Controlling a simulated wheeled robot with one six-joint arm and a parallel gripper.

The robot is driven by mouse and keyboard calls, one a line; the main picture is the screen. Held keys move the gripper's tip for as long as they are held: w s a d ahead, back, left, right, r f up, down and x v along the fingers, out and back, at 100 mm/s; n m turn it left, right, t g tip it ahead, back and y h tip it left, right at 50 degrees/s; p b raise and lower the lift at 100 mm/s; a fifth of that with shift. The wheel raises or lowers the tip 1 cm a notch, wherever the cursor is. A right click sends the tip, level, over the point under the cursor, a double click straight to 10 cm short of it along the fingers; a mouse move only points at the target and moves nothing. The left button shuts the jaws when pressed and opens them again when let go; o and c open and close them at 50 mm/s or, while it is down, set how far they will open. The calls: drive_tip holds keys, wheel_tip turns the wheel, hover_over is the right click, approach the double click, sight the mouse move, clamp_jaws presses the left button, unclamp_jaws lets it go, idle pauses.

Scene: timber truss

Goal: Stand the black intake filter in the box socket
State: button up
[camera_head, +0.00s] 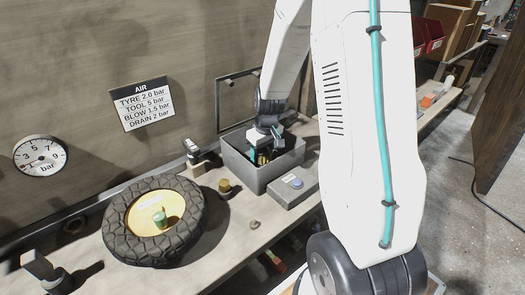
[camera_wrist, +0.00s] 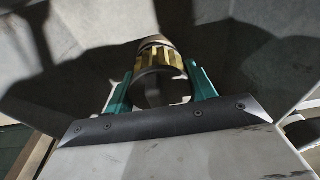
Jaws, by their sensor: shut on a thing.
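My gripper (camera_wrist: 161,88) points down into an open grey box (camera_head: 248,172) on the bench. Its green fingers are shut on a round part with a black ring and a ribbed brass-coloured band, which I take to be the black intake filter (camera_wrist: 148,93). A pale rounded end shows beyond the band in the wrist view. In the head view my gripper (camera_head: 264,155) is inside the box's opening, and the wrist hides much of the interior. I cannot make out the socket, or whether the filter touches it.
A flat grey block with a blue disc (camera_head: 293,183) lies in front of the box. A small brass-and-dark cylinder (camera_head: 224,187) stands left of it. A tyre (camera_head: 120,236) with a yellow hub lies farther left. The wall rises close behind.

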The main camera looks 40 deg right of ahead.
drive_tip(key=shift+f, duration=0.3)
drive_tip(key=o, duration=1.8)
drive_tip(key=shift+r, duration=2.95)
